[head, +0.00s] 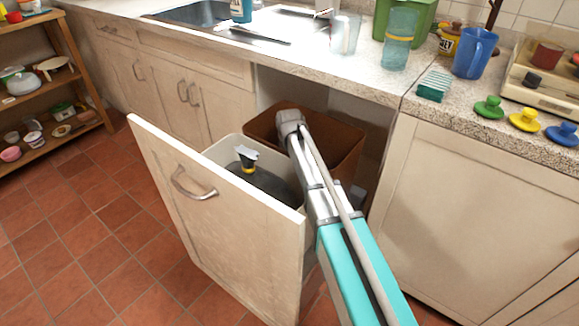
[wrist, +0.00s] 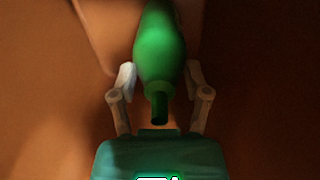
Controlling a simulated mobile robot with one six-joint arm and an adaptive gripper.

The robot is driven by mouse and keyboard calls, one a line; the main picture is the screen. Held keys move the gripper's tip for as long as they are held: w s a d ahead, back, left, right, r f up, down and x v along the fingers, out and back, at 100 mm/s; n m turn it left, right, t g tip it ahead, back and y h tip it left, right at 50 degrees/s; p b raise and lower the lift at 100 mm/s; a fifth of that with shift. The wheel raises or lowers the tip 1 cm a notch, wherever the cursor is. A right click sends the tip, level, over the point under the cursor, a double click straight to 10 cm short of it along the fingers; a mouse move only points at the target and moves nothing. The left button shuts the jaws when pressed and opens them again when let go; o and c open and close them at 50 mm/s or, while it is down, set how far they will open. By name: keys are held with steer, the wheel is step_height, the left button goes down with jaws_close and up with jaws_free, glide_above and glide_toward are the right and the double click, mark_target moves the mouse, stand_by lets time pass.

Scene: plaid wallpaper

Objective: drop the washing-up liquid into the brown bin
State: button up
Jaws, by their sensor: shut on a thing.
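The brown bin (head: 338,137) stands behind a pale bin in the pull-out cabinet. My arm reaches down into its opening, and my gripper's fingers are hidden there in the head view. In the wrist view my gripper (wrist: 160,76) is shut on a green bottle (wrist: 160,45), apparently the washing-up liquid. Its dark neck points towards the gripper's palm. Brown surfaces of the bin (wrist: 50,80) surround the bottle. Whether the bottle touches the bin's floor or walls I cannot tell.
The pale bin (head: 222,150) in front holds a dark bag (head: 272,186). The open cabinet front (head: 220,225) stands before it. The worktop (head: 330,75) overhangs behind, with a blue jug (head: 474,53) and a teal bottle (head: 240,11). Tiled floor is clear at left.

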steer(key=o, duration=1.1)
steer(key=shift+o, duration=0.2)
steer(key=shift+r, duration=0.2)
step_height(320, 180, up, 13)
steer(key=p, duration=1.3)
steer(key=shift+f, duration=0.1)
step_height(320, 180, up, 9)
steer(key=p, duration=0.9)
steer(key=shift+r+p, duration=0.45)
steer(key=shift+p, duration=0.1)
